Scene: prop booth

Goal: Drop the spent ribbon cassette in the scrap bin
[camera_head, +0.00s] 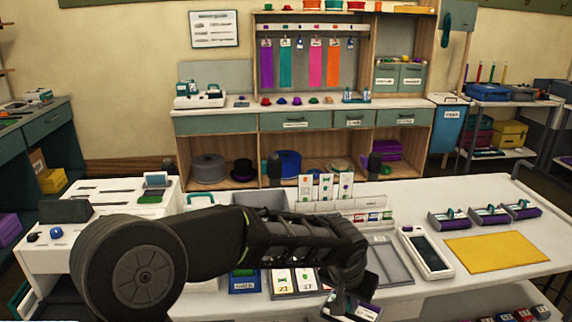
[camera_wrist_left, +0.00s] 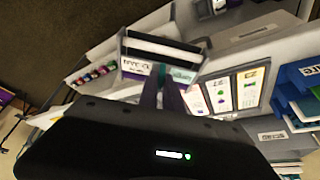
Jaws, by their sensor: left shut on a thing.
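My left gripper (camera_head: 358,286) is shut on a dark ribbon cassette (camera_head: 350,307) with a white label, low in the head view at the table's front edge. In the left wrist view, the fingers (camera_wrist_left: 162,84) grip this cassette (camera_wrist_left: 160,52), which shows a light body, a dark band and a partly readable label. The cassette is clear of the table. A grey surface with a label that seems to read "scrap" (camera_wrist_left: 273,136) shows at the lower right of the wrist view; its opening is hidden. I cannot place it surely in the head view. My right gripper is out of view.
Three purple cassette-like units (camera_head: 488,215) stand at the table's right, behind a yellow mat (camera_head: 497,253). A white handheld device (camera_head: 425,252), a grey tray (camera_head: 388,262), picture cards (camera_head: 293,282) and a blue box (camera_head: 244,283) surround the gripper.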

